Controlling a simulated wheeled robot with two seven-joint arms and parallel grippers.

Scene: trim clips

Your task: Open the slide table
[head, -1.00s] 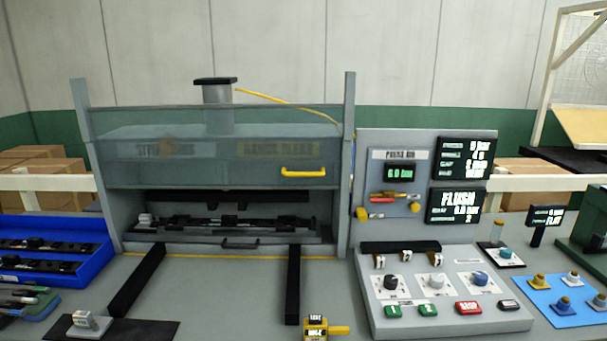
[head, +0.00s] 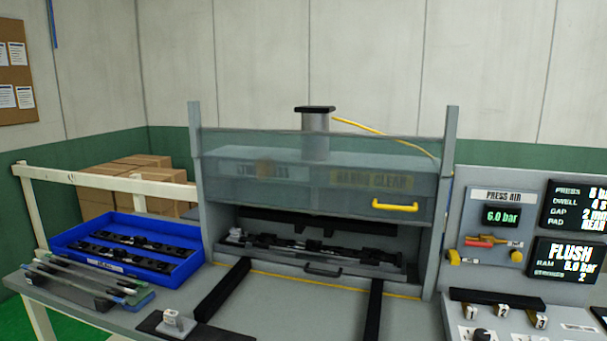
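The slide table (head: 290,262) sits inside the press (head: 196,180), below the raised clear guard with its yellow handle (head: 395,206). It carries a long dark trim part (head: 320,249) and has a small dark handle (head: 322,271) at its front edge. Two black rails (head: 222,290) and (head: 374,308) run from the press towards me, and the bench between them is bare. Neither of my grippers shows in the head view.
A blue tray (head: 190,270) with dark trim parts stands left of the press. Long strips (head: 85,283) lie in front of it. A small grey block (head: 175,322) sits on a dark plate at the front. A control panel (head: 480,215) stands to the right.

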